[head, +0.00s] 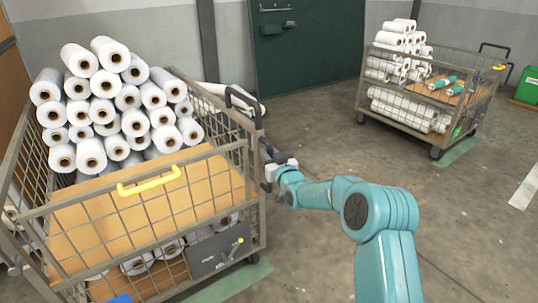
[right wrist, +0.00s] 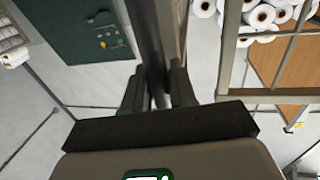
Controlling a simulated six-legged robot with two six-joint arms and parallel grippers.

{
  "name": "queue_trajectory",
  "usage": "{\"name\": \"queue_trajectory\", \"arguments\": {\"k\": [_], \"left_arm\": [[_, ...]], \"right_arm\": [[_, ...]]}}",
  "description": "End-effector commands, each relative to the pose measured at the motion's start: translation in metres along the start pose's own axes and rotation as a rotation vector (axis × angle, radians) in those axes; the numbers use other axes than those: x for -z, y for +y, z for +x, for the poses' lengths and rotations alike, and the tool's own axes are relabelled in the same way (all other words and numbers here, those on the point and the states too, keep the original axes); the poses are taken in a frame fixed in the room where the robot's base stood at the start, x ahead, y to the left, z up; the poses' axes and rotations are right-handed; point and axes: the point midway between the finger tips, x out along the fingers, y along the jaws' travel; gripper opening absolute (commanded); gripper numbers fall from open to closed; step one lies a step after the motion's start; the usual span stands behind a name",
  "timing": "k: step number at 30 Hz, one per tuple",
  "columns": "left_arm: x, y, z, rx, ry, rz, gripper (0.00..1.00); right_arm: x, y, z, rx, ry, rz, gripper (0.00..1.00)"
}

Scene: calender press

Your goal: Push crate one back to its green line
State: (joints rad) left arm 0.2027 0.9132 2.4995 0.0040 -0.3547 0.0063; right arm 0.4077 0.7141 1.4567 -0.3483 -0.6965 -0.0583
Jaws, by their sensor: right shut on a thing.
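The near wire-mesh crate (head: 75,228) on the left is a wheeled cage loaded with white rolls around a tan board. No number is legible, so I cannot tell which crate is crate one. My right gripper (head: 271,168) is at its right side, shut on a dark upright bar (right wrist: 150,35), seemingly part of its black push handle (head: 243,97). The fingers sit either side of that bar in the right wrist view (right wrist: 157,88). A green floor line (head: 232,283) shows beside the crate's near right corner; the rest is hidden. My left gripper is out of view.
A second crate (head: 440,97) with rolls stands at the back right, a green strip (head: 458,152) by its wheels. A dark green door (head: 308,45) is in the back wall. Pale rolls lie behind the near crate. Floor between the crates is clear.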

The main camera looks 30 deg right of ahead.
Motion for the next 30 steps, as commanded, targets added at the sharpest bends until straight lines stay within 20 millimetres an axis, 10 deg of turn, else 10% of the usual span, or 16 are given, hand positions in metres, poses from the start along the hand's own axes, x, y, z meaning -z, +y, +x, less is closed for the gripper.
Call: {"name": "queue_trajectory", "arguments": {"k": [3, 4, 6, 19, 30], "left_arm": [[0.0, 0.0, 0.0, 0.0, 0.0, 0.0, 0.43], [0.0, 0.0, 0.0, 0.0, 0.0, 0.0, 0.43], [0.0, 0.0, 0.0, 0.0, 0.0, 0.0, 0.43], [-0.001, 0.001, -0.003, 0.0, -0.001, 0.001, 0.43], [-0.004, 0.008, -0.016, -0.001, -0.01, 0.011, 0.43]], "right_arm": [[0.003, -0.002, 0.001, 0.003, 0.008, -0.001, 0.0], [0.003, -0.002, 0.001, 0.003, 0.008, -0.001, 0.29], [0.003, -0.002, 0.001, 0.003, 0.008, -0.001, 0.44], [0.003, -0.001, -0.008, 0.001, 0.002, -0.001, 0.44], [0.004, -0.001, -0.087, 0.001, 0.002, 0.0, 0.44]]}}
